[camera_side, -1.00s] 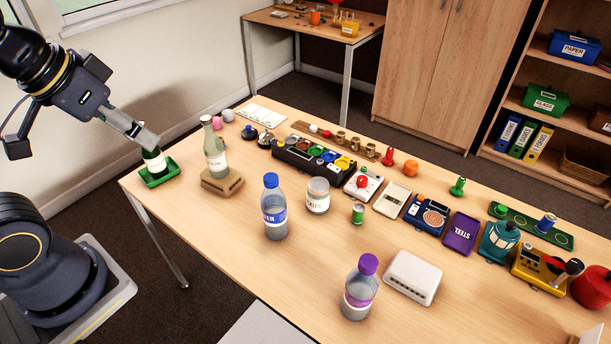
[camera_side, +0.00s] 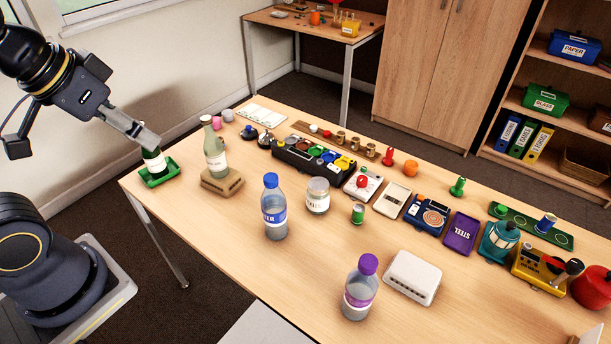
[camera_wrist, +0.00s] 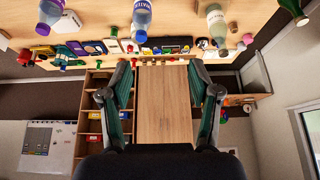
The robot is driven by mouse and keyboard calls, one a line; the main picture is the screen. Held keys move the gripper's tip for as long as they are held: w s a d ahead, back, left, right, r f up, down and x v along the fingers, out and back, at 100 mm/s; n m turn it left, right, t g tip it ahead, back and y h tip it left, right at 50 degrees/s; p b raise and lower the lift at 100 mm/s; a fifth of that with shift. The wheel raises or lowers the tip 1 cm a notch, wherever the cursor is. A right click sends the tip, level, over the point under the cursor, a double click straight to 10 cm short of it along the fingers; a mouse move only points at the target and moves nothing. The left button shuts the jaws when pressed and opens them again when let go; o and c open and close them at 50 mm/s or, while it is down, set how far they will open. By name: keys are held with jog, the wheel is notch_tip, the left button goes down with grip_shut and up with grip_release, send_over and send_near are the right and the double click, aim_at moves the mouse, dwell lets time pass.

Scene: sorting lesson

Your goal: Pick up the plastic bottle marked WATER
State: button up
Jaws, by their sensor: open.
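The clear plastic bottle with a blue cap and blue label (camera_side: 274,212) stands upright on the table, left of the middle in the side view; only the end of its label's word, "ER", reads clearly. It also shows at the top edge of the wrist view (camera_wrist: 141,18). My gripper (camera_side: 148,138) is at the far left, well apart from that bottle. In the side view it overlaps the dark green bottle (camera_side: 154,163). In the wrist view my gripper (camera_wrist: 159,78) has its fingers spread with nothing between them.
The dark green bottle stands in a green tray (camera_side: 146,180). A pale green bottle (camera_side: 214,150) on a brown block (camera_side: 221,184) is between my gripper and the blue-capped bottle. A labelled jar (camera_side: 318,196) is close right; a purple-capped bottle (camera_side: 361,288) stands nearer the front.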

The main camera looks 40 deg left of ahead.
jog(key=m+h, duration=0.3)
jog(key=m, duration=0.2)
send_over(274, 207)
jog(key=a, duration=0.3)
jog(key=f, duration=1.9)
jog(key=shift+s+d+f, duration=0.2)
jog(key=shift+f, duration=0.2)
jog(key=x, duration=0.7)
jog(key=shift+w+a+f, duration=0.15)
jog(key=shift+w+a, duration=0.1)
jog(key=shift+t+y, duration=0.3)
